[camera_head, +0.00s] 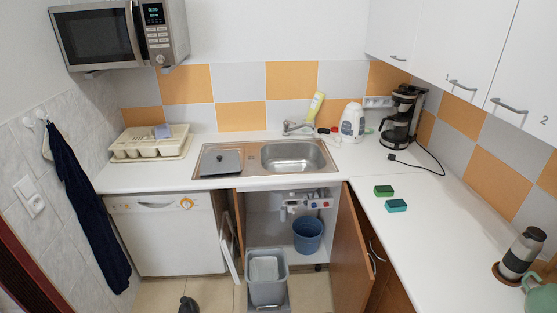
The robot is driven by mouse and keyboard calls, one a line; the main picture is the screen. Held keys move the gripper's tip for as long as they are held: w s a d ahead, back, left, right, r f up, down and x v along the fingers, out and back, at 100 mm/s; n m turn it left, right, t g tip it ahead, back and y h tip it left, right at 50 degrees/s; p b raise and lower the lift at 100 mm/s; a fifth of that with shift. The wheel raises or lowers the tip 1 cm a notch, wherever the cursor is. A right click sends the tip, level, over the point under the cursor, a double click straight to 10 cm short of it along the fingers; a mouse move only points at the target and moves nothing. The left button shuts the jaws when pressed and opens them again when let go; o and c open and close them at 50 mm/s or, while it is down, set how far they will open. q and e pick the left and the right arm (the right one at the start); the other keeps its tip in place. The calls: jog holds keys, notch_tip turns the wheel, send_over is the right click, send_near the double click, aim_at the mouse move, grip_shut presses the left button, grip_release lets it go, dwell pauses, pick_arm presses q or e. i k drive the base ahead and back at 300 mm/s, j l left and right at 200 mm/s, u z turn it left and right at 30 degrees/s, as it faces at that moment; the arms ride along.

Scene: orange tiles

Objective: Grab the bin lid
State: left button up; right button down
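A flat grey square lid (221,161) with a small dark knob lies on the drainboard, left of the sink basin. It looks like the bin lid, though I cannot confirm that it fits the bin. A grey rectangular bin (267,291) stands in front of the open cabinet under the sink, with something pale inside. No gripper clearly shows in this view. A small dark rounded shape (188,306) shows at the bottom edge, left of the bin. I cannot tell what it is.
The cabinet door (352,255) stands open to the right of the bin. A blue bucket (308,236) is inside the cabinet. A dish rack (151,145) stands left of the lid. Two sponges (384,191) and a coffee maker (402,118) are on the right counter, which has free room.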

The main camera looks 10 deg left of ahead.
aim_at(215, 162)
jog(key=i+j+z, duration=0.2)
jog(key=j+z, duration=0.15)
jog(key=i+j+z, duration=0.2)
jog(key=j+z, duration=0.15)
jog(key=i+j+z, duration=0.1)
jog(key=j+z, duration=0.3)
jog(key=j, duration=0.15)
jog(key=j+z, duration=0.35)
jog(key=j, duration=0.15)
